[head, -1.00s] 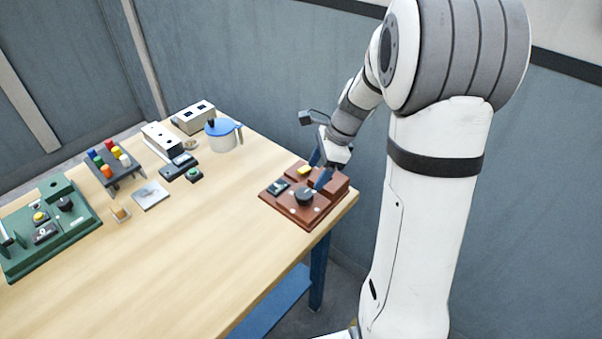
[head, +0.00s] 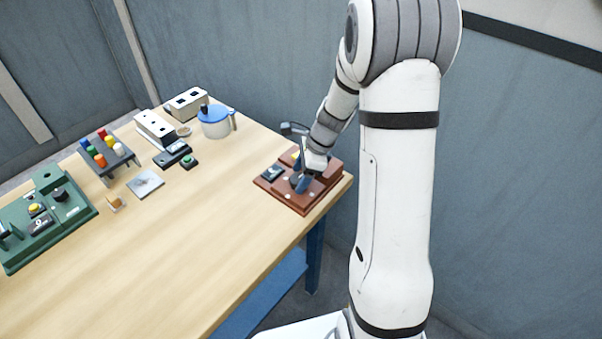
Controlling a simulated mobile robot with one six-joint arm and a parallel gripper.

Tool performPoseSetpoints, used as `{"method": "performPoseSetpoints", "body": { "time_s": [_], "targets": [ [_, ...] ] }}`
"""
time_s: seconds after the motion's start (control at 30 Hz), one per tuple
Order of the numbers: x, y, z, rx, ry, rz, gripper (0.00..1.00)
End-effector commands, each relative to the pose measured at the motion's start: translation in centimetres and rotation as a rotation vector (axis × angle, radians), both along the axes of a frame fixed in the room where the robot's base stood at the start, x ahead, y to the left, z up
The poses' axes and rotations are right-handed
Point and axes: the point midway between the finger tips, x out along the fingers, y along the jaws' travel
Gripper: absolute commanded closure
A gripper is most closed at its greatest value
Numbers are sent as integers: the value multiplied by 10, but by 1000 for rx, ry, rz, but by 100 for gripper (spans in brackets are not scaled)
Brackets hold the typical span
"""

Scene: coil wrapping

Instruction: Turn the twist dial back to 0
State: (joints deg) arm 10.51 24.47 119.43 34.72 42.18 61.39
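The red-brown station (head: 304,207) sits at the table's right corner. A dark round dial (head: 294,180) stands on its top, mostly hidden by my gripper; its pointer and marks cannot be read. My gripper (head: 300,176) is down at the dial. Its two blue fingers show apart, one behind and one in front, close around the dial. Whether they touch it I cannot tell. A small display box (head: 272,173) is on the station's left side, its reading too small to make out. A yellow button is partly hidden behind the fingers.
A green station (head: 75,212) with a black knob (head: 59,194) is at the left. A rack of coloured pegs (head: 107,158), a blue-lidded jug (head: 214,123), white boxes (head: 155,128) and a metal plate (head: 144,184) stand behind. The table's front middle is clear.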

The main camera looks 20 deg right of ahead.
Motion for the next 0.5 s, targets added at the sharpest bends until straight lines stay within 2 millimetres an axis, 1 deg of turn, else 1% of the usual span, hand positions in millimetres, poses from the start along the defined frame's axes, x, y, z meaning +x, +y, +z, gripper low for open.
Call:
{"method": "performPoseSetpoints", "body": {
  "time_s": [0.03, 0.07, 0.5],
  "targets": [
    [0, 0, 0, 0, 0, 0, 40],
    [0, 0, 0, 0, 0, 1, 42],
    [0, 0, 1, 0, -2, 1, 78]
  ]
}}
